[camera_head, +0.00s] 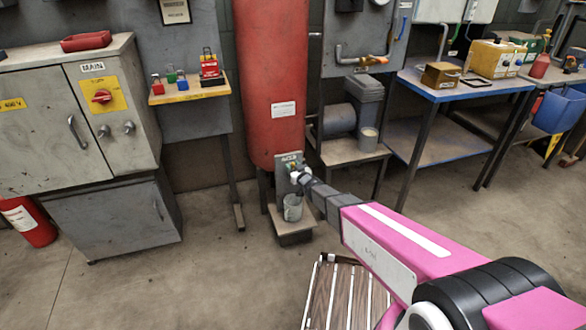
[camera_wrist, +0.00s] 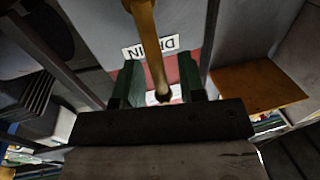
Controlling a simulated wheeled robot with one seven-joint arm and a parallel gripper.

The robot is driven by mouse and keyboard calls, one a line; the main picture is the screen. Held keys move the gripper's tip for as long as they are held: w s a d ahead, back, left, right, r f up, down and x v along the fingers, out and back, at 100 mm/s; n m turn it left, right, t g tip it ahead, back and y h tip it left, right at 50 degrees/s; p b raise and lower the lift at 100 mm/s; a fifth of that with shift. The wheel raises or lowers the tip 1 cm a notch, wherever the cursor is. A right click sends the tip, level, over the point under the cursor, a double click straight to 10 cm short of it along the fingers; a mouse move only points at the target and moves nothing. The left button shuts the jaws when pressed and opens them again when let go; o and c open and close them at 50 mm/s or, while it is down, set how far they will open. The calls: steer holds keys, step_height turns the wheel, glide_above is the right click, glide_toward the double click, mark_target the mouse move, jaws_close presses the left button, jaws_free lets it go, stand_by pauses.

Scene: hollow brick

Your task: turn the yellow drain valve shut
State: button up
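The yellow drain valve's lever (camera_wrist: 146,40) comes down from the top of the wrist view, its end reaching between the two dark green fingers of my gripper (camera_wrist: 158,66). The fingers stand apart, with a gap visible on each side of the lever, so my gripper is open around it. An upside-down drain label (camera_wrist: 150,48) lies behind the lever. In the head view my gripper (camera_head: 298,175) is at the small valve plate (camera_head: 289,159) at the foot of the red tank (camera_head: 272,75). It hides most of the valve there.
A grey bucket (camera_head: 293,208) stands just below the valve. A grey cabinet (camera_head: 75,110) with a red switch is at left, and a small shelf (camera_head: 190,93) with padlocks beside it. A blue-topped bench (camera_head: 455,92) is at right. The floor in front is mostly clear.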

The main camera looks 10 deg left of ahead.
steer(key=shift+c, duration=0.3)
jaws_close()
steer(key=shift+d+m, duration=0.15)
steer(key=shift+m, duration=0.15)
steer(key=w+d+f+m+t+h, duration=0.1)
steer(key=d+f+m+t, duration=0.1)
steer(key=m, duration=0.7)
steer(key=w+d+f+m+t, duration=0.2)
steer(key=d+f+m, duration=0.1)
steer(key=m, duration=0.7)
steer(key=shift+f+m+h, duration=0.3)
steer(key=shift+f+h, duration=0.1)
steer(key=shift+f, duration=0.25)
steer(key=shift+w, duration=0.1)
steer(key=shift+o, duration=0.3)
jaws_free()
